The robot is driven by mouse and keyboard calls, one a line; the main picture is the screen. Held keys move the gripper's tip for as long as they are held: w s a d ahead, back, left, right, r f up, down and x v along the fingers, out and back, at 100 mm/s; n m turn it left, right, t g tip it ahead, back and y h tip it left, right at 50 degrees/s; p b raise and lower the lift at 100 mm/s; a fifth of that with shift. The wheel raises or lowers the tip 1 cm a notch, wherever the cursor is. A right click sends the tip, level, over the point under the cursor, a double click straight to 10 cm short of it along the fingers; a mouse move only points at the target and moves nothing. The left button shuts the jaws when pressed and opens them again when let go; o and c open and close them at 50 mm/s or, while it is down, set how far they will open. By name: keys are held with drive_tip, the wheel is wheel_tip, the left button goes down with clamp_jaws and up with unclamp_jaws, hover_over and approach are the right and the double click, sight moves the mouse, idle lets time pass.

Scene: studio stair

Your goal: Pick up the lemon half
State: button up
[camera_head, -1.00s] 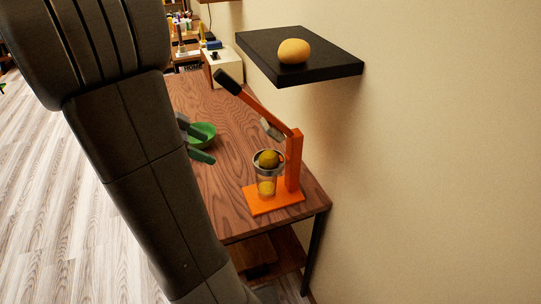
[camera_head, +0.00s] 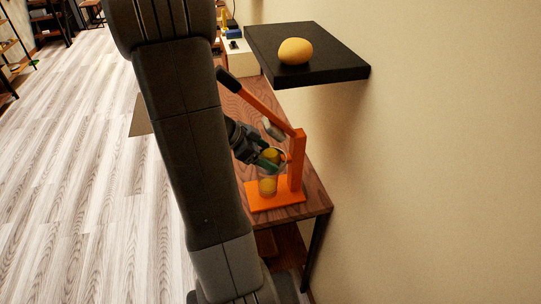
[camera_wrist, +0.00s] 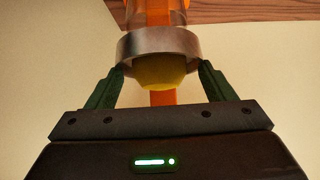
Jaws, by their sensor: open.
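The yellow lemon half (camera_head: 271,154) sits in the metal ring of the orange juicer press (camera_head: 298,160). In the wrist view, which looks upside down, the lemon half (camera_wrist: 160,72) bulges from the metal ring (camera_wrist: 160,42). My gripper (camera_wrist: 161,71) is open, with one green finger on each side of the lemon half, close to the ring. I cannot tell whether the fingers touch the lemon half or the ring. In the head view my gripper (camera_head: 270,162) is at the ring and partly covers it.
The press lever (camera_head: 250,95) is raised above. A black wall shelf (camera_head: 340,62) holds a round yellow-orange fruit (camera_head: 295,51). The wooden table (camera_head: 312,190) ends close in front.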

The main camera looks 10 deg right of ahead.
sight(265, 153)
drive_tip(key=c, duration=1.2)
drive_tip(key=shift+r, duration=0.2)
drive_tip(key=shift+r, duration=0.6)
wheel_tip(265, 153, up, 2)
drive_tip(key=shift+r+b, duration=0.1)
drive_tip(key=shift+b, duration=0.35)
drive_tip(key=a+b, duration=0.1)
drive_tip(key=a, duration=0.5)
drive_tip(key=a+b, duration=0.1)
drive_tip(key=a, duration=0.5)
drive_tip(key=a+b, duration=0.1)
drive_tip(key=a, duration=0.5)
drive_tip(key=shift+s, duration=0.3)
